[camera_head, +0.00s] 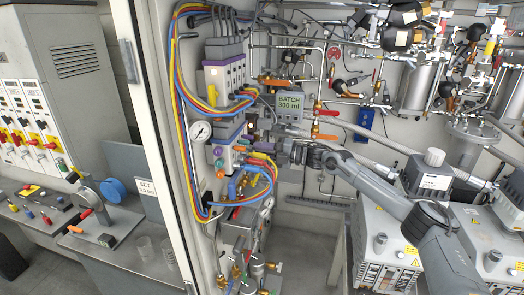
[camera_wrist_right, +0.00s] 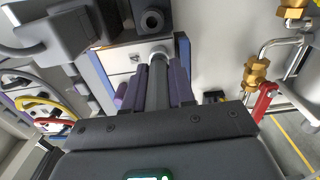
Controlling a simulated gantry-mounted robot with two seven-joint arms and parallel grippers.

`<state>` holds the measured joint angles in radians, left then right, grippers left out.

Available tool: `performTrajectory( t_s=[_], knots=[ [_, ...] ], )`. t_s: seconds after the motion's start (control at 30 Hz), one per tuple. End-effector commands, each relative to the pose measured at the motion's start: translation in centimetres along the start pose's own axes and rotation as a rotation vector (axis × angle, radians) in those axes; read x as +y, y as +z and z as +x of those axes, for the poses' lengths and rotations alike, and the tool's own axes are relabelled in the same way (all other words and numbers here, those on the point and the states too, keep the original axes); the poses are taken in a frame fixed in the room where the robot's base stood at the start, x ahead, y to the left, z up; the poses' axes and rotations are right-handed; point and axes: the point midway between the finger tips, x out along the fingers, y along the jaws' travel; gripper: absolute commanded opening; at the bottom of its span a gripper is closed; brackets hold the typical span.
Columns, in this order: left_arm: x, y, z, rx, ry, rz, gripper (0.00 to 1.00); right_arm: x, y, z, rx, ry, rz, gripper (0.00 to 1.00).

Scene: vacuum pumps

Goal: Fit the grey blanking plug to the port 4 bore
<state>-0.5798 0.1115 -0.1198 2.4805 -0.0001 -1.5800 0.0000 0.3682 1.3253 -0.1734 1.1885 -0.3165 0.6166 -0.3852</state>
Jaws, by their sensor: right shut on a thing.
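The grey blanking plug (camera_wrist_right: 157,82) is a grey cylinder in the right wrist view. It lies between the finger-like purple parts of my right gripper (camera_wrist_right: 156,88), which is shut on it. The plug's far end meets or overlaps a pale ring on the white face of the valve block (camera_wrist_right: 121,60); I cannot tell whether it is inside a bore. A dark round fitting with a hole (camera_wrist_right: 152,21) sits just beyond that ring. In the head view, my right gripper (camera_head: 277,149) reaches the block's right side, and the plug is too small to make out. No port number is readable. My left gripper is out of view.
Blue, red and yellow hoses (camera_head: 187,110) loop left of the block. A brass fitting (camera_wrist_right: 256,75) and a red-handled valve (camera_wrist_right: 265,100) stand close right in the wrist view.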

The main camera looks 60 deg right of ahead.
Motion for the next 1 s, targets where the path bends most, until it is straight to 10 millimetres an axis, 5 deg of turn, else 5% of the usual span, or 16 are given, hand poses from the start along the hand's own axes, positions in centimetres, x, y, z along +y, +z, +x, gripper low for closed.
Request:
performTrajectory(
  t_s=[0.53,0.57,0.73,1.0],
  knots=[
    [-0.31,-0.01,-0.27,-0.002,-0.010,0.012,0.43,0.13,0.03,0.21,-0.001,0.002,0.000,0.00],
    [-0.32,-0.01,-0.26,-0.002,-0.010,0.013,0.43,0.10,0.04,0.22,-0.001,0.002,0.000,0.26],
    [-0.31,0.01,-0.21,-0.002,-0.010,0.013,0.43,0.03,0.03,0.21,-0.001,0.001,0.000,0.52],
    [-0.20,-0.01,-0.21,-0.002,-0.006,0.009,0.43,0.00,0.02,0.20,0.000,0.000,0.001,0.54]
  ],
)
